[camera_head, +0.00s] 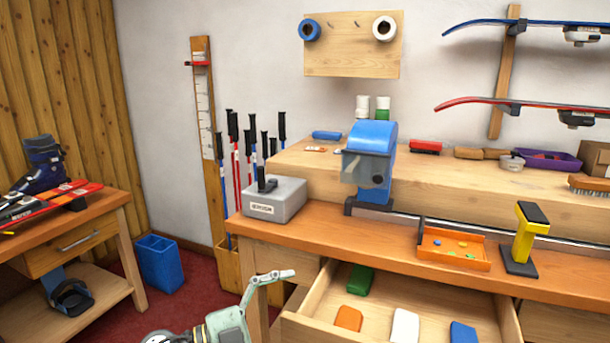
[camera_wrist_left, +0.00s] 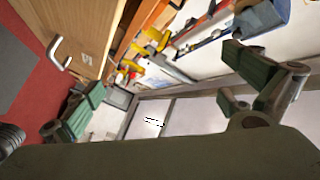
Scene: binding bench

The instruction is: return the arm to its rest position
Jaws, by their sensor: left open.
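My left gripper (camera_head: 270,281) shows at the bottom of the head view, left of the open drawer (camera_head: 312,328) and in front of the bench. Only part of it shows there. In the left wrist view its two green fingers (camera_wrist_left: 160,92) are spread wide apart, with nothing between them. My right gripper is in neither view.
The drawer juts out of the bench (camera_head: 320,238), holding green (camera_head: 360,280), orange (camera_head: 348,318), white (camera_head: 405,325) and blue (camera_head: 463,332) blocks. A grey box (camera_head: 274,203) stands on the bench's left end. Red floor (camera_head: 185,318) lies clear at left, beside a blue bin (camera_head: 158,263).

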